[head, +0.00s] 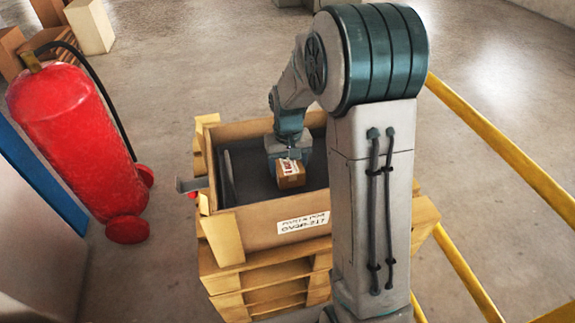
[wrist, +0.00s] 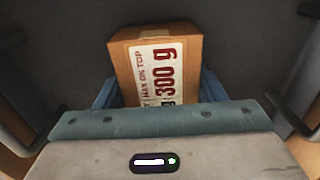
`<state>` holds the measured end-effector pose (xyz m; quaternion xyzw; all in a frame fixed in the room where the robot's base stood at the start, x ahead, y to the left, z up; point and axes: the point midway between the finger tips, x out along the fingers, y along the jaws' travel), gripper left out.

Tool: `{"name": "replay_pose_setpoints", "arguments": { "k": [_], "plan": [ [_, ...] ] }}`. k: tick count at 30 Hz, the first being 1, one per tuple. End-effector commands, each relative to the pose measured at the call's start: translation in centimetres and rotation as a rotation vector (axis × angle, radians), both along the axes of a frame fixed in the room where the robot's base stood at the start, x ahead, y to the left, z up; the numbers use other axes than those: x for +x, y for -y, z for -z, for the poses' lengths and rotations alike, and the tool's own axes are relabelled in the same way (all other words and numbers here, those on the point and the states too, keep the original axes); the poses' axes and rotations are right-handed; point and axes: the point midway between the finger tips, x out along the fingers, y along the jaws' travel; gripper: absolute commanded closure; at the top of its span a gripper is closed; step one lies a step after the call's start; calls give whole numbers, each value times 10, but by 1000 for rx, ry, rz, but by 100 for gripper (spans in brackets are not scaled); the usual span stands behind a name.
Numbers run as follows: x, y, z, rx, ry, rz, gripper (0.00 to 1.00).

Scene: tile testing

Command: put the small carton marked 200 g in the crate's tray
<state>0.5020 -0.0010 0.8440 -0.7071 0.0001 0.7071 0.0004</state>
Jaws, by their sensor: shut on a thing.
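A small brown carton (head: 291,180) with a white label is in my gripper (head: 289,160), within the crate's outline. In the wrist view the label on the carton (wrist: 178,65) reads 300 g in red, not 200 g. My gripper (wrist: 158,92) is shut on it, with blue fingers at its two sides. The wooden crate (head: 255,222) has a dark tray (head: 250,185) inside. I cannot tell whether the carton touches the tray floor. No carton marked 200 g can be made out.
The crate stands on stacked pallets (head: 270,285). A grey bracket (head: 190,184) sticks out at its left. A red fire extinguisher (head: 75,135) stands at the left. Yellow rails (head: 500,145) run along the right. Several boxes (head: 90,27) are at the upper left.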

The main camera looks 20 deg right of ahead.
Motion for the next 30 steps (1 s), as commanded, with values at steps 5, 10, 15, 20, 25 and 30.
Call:
{"name": "replay_pose_setpoints", "arguments": {
  "k": [5,10,15,20,25,30],
  "plan": [
    [0,0,3,0,0,0,65],
    [0,0,3,0,0,0,15],
    [0,0,3,0,0,0,15],
    [0,0,-2,0,0,0,15],
    [1,0,-28,0,6,0,15],
    [1,0,-67,0,5,0,15]
  ]
}}
